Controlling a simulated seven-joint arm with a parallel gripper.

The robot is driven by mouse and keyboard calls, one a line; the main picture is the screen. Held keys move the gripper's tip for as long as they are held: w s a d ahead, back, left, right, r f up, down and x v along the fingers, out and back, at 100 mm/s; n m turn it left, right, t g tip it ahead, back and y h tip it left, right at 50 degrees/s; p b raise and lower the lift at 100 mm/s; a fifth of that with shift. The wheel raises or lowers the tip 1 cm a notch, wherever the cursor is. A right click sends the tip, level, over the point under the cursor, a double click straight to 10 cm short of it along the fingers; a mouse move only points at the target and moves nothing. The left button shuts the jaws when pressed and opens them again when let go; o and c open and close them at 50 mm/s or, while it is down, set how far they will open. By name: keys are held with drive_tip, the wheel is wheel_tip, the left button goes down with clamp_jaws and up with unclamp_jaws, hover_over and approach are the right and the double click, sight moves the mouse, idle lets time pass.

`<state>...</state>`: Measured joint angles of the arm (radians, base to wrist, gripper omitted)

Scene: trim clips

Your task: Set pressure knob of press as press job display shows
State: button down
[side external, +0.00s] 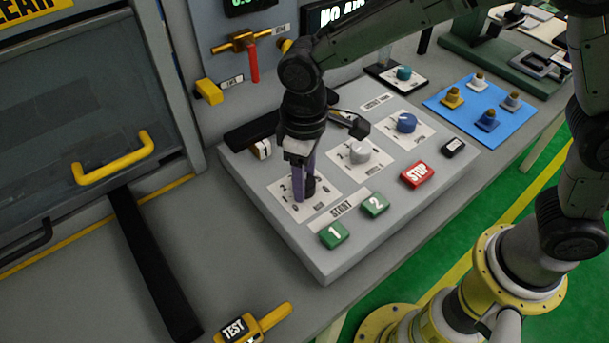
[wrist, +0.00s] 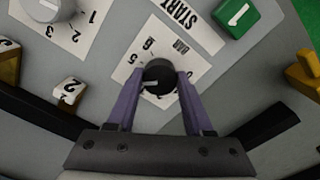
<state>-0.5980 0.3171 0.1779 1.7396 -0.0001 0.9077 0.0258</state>
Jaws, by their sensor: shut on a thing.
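The pressure knob (wrist: 160,76) is black with a pale pointer line, on a white dial plate marked BAR (wrist: 146,52). In the wrist view its pointer lies roughly toward the left; the numerals 5 and 6 show beyond the knob, others are partly hidden. My gripper (wrist: 158,82) has its two purple fingers shut on the knob, one on each side. In the side external view my gripper (side external: 300,192) points down at the leftmost dial of the grey control panel (side external: 262,205).
A grey knob (side external: 358,152) and a blue knob (side external: 406,122) stand right of my gripper. Green buttons 1 (side external: 334,235) and 2 (side external: 374,205) and a red STOP button (side external: 417,174) line the panel's front.

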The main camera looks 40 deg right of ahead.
drive_tip(key=shift+r+n, duration=0.1)
drive_tip(key=shift+n, duration=0.5)
drive_tip(key=shift+c, duration=1.5)
unclamp_jaws()
wheel_tip(320, 180, up, 14)
